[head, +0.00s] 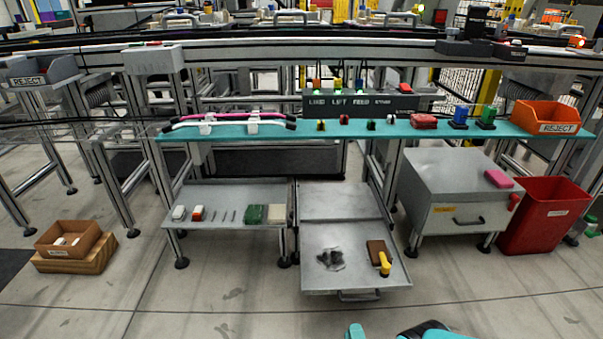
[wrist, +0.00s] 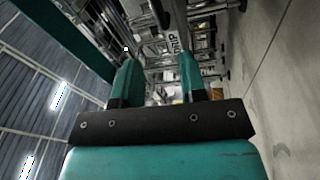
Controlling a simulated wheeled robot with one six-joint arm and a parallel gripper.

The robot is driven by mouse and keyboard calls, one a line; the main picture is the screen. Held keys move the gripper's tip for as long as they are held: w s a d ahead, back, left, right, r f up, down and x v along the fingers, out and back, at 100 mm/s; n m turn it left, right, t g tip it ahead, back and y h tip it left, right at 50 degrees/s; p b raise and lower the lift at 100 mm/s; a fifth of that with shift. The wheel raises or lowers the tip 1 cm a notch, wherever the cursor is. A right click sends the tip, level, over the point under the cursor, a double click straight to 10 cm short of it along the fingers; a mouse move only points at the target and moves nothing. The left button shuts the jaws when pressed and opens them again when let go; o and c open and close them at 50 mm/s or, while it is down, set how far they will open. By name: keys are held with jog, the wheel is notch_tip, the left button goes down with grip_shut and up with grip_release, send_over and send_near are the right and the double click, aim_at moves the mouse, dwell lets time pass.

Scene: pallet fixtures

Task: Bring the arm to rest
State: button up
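My gripper (wrist: 159,58) shows in the wrist view with its two teal fingers apart and nothing between them. The picture there is turned on its side, with the floor along the right. Behind the fingers are metal frames and part of a printed label, out of reach as far as I can see. In the head view only teal and black pieces of my own arm (head: 437,329) show at the bottom edge, right of centre. The gripper's fingers cannot be made out there. My arm touches none of the fixtures in view.
A teal shelf (head: 340,133) holds small parts and an orange reject bin (head: 547,117). Below stand a grey tray table (head: 228,186), an open drawer (head: 318,285), a grey cabinet (head: 455,170) and a red bin (head: 540,218). The floor in front is clear.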

jog(key=w+a+r+g+y, duration=0.45)
jog(key=w+a+r, duration=0.55)
jog(key=w+r, duration=0.4)
jog(key=w+a+r+m+g+y, duration=0.1)
jog(key=w+a+r+g+y, duration=0.15)
jog(key=r, duration=0.75)
jog(key=w+a+r+m+g+y, duration=0.1)
jog(key=a+r+g, duration=0.2)
jog(key=r, duration=0.6)
jog(key=s+d+r+m+g+h, duration=0.25)
jog(key=s+r+g, duration=0.25)
jog(key=s+r, duration=0.95)
jog(key=s+d+r+m+g+h, duration=0.1)
jog(key=s+d+r+m, duration=0.2)
jog(key=s, duration=0.5)
jog(key=s+d+r+m+g+h+p, duration=0.1)
jog(key=s+d+r+g, duration=0.15)
jog(key=s+d, duration=0.45)
jog(key=s+d+r+m+g+h, duration=0.15)
jog(key=s+r, duration=0.25)
jog(key=s, duration=0.6)
notch_tip(320, 180, up, 32)
jog(key=p, duration=3.2)
jog(key=shift+d+r+m+t, duration=0.15)
jog(key=shift+d+m+t, duration=0.1)
jog(key=shift+m+t, duration=0.15)
jog(key=shift+w, duration=0.1)
